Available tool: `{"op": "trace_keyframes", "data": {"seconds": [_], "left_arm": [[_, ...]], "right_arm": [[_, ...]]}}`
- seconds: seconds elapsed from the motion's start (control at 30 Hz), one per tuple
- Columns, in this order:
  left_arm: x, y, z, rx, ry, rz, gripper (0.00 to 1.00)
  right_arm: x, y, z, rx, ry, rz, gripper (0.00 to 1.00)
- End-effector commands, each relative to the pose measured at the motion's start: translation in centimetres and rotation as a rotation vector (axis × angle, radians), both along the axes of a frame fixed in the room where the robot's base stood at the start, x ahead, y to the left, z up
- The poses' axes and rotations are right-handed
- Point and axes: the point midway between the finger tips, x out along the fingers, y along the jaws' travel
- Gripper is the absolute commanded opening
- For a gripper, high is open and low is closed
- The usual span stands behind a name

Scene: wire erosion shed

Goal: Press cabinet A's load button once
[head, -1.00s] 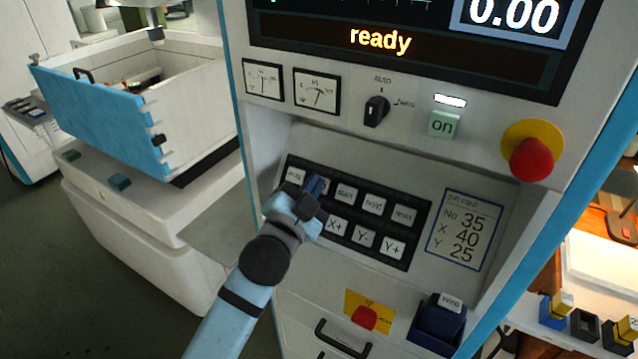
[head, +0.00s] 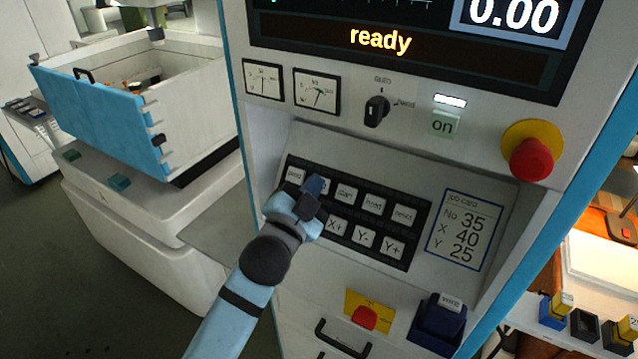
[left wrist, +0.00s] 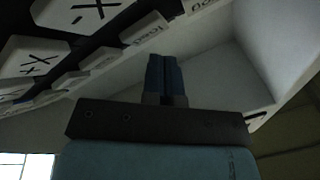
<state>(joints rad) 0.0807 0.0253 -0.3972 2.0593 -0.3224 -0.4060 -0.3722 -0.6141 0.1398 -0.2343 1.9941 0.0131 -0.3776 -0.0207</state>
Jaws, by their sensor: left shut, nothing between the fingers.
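Cabinet A's control panel, a black keypad (head: 405,264) with several white buttons, sits in the recess of the white cabinet with blue edges. My left gripper (head: 315,187) is shut and empty, its blue fingertips over the second button of the top row, mostly hiding it. In the left wrist view the shut fingers (left wrist: 164,76) point at the panel beside a button that seems to read "load" (left wrist: 146,34). I cannot tell whether the tips touch it. The screen (head: 380,40) shows "ready". My right gripper is not in view.
Above the keypad are two dials, a selector knob (head: 376,110), a green "on" button (head: 443,124) and a red emergency stop (head: 531,158). A job card (head: 465,230) is right of the keys. Below are a red knob (head: 365,318) and a blue holder (head: 437,325).

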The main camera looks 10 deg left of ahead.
Motion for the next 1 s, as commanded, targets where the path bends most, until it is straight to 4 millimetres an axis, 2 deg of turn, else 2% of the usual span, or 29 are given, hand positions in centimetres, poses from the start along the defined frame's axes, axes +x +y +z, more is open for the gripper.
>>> {"op": "trace_keyframes", "data": {"seconds": [1.0], "left_arm": [[0.95,-0.33,-0.73,0.000,0.000,0.000,0.00]], "right_arm": [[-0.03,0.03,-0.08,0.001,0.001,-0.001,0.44]]}}
